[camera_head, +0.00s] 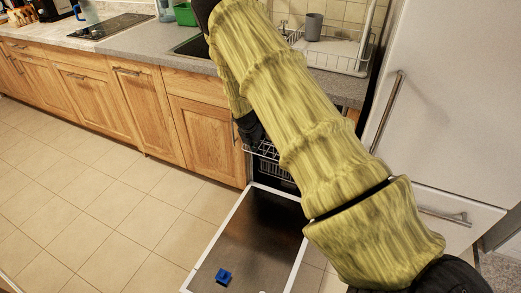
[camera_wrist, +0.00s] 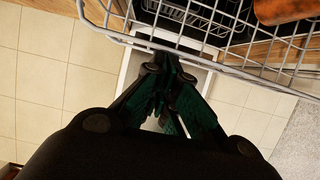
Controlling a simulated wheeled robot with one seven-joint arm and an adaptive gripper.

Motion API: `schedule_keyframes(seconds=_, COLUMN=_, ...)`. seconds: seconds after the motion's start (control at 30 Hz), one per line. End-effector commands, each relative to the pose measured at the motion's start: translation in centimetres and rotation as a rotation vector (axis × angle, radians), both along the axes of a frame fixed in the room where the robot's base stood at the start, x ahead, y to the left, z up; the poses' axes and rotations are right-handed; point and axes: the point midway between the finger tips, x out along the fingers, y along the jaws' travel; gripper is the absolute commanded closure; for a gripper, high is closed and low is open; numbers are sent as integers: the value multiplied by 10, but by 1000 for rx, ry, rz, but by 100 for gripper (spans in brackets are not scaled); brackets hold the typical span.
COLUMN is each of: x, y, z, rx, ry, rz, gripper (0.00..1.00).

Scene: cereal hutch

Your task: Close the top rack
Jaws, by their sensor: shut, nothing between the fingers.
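The dishwasher's top rack (camera_wrist: 190,41) is a grey wire basket that fills the top of the wrist view and reaches out over the open door. In the head view only a small part of the rack (camera_head: 263,150) shows, because my arm covers most of it. My gripper (camera_wrist: 160,75) is shut and empty, with its fingertips close to the rack's front wires. I cannot tell whether they touch. In the head view my gripper (camera_head: 249,129) shows only as a dark shape near the rack's left end.
The dishwasher door (camera_head: 255,235) lies folded down, with a blue block (camera_head: 223,276) on it. A brown item (camera_wrist: 284,10) sits in the rack. Wooden cabinets (camera_head: 205,130) stand to the left and a white fridge (camera_head: 440,100) to the right. Open tiled floor lies at left.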

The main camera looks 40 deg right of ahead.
Motion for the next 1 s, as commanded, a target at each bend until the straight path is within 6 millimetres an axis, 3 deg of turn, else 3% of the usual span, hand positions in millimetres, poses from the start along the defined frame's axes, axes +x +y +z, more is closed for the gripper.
schedule_keyframes(seconds=0.2, x=36, y=-28, z=0, rx=1, ry=-3, rz=16, gripper=100)
schedule_keyframes(seconds=0.6, x=71, y=-87, z=0, rx=1, ry=-1, rz=16, gripper=100)
schedule_keyframes(seconds=1.0, x=81, y=-101, z=0, rx=0, ry=0, rz=18, gripper=100)
